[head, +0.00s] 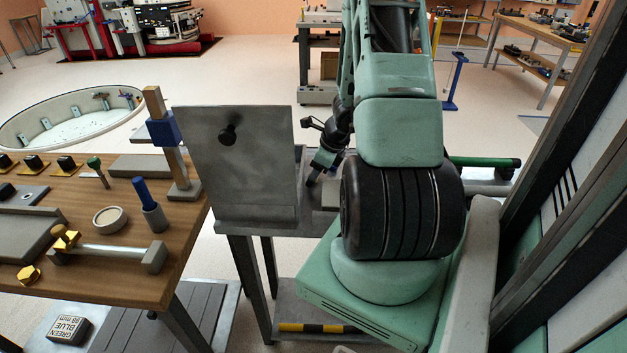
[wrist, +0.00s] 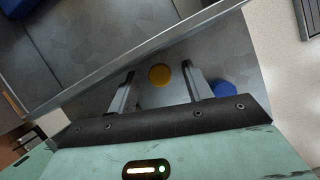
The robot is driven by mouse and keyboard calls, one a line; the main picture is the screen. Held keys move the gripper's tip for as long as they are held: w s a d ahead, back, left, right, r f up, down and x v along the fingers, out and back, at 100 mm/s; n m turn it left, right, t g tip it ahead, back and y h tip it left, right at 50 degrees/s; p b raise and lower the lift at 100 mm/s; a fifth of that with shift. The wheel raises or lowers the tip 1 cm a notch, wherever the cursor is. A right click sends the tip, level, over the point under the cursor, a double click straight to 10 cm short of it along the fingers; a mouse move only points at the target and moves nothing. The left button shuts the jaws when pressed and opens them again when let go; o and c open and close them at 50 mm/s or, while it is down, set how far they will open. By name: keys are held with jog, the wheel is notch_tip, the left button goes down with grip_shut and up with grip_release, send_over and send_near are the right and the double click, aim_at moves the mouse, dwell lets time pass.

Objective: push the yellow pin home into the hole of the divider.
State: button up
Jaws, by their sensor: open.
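The divider (head: 240,165) is an upright grey metal plate on a metal stand, with a dark round hole (head: 228,134) near its upper middle. No yellow shows at the hole in the head view. My gripper (head: 318,172) is low behind the divider's right side, partly hidden by my arm. In the wrist view its two fingers (wrist: 159,72) are spread apart with nothing clamped. A round yellow end, likely the yellow pin (wrist: 159,76), shows between the fingertips against grey metal. I cannot tell its depth or whether it sits in a hole.
A blue round thing (wrist: 223,90) lies just right of the right finger. A straight metal edge (wrist: 150,47) runs across the wrist view beyond the fingertips. A wooden bench (head: 130,215) with several tools and parts stands left of the divider.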

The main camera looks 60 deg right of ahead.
grip_shut()
jog(key=shift+r+p, duration=3.5)
jog(key=shift+r, duration=0.6)
jog(key=shift+r, duration=0.1)
